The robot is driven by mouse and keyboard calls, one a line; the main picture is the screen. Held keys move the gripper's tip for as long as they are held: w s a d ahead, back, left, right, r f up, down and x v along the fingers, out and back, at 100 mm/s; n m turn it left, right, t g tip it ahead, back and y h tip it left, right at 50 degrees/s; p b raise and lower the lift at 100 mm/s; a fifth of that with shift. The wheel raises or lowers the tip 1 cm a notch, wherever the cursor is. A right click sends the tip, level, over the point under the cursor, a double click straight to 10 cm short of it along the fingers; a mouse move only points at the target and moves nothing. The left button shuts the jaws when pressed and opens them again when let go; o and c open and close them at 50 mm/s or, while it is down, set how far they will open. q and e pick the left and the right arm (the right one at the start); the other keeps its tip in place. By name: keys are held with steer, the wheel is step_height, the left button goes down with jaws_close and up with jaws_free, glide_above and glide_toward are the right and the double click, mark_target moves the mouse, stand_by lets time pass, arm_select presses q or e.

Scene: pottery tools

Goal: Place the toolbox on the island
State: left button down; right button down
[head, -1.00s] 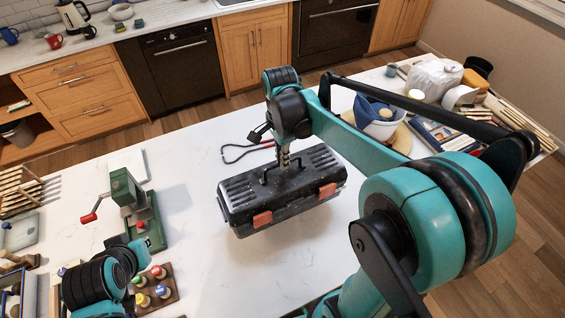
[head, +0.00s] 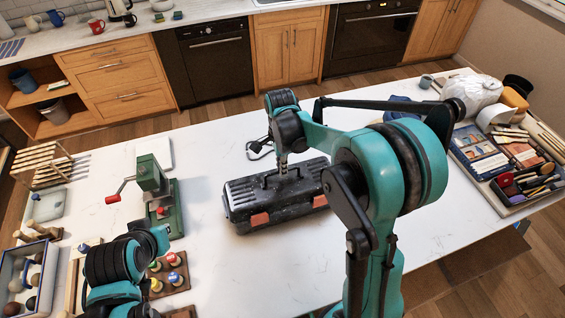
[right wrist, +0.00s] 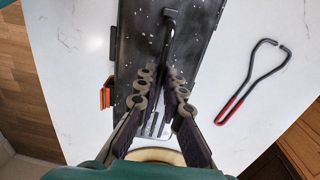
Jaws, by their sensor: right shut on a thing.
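The toolbox (head: 240,207) is black with orange latches and a top handle. In the head view it is level over the white island top (head: 215,150), at or very near its surface; I cannot tell whether its base touches. My right gripper (head: 284,168) is above the lid, shut on the handle. In the right wrist view, the fingers (right wrist: 160,88) sit on both sides of the handle (right wrist: 168,40), and the speckled lid (right wrist: 200,35) lies below. My left arm shows at the lower left of the head view, but its gripper fingers do not.
A green press (head: 165,210) with a red-knobbed lever stands left of the toolbox. A red-handled wire tool (right wrist: 240,95) lies beside it. Small colored bottles (head: 172,259) stand nearer me. A tray of tools (head: 520,195) fills the right end. The front middle is clear.

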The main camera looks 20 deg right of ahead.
steer(key=c, duration=1.8)
jaws_free()
steer(key=shift+f, duration=0.1)
steer(key=shift+o, duration=0.8)
step_height(320, 180, up, 11)
steer(key=s+d+n+t, duration=0.1)
steer(key=s+n+t, duration=0.6)
steer(key=s+n, duration=0.9)
steer(key=shift+s+d+f+n+t+p, duration=0.2)
steer(key=shift+d+n+t+p, duration=0.25)
steer(key=shift+n, duration=0.35)
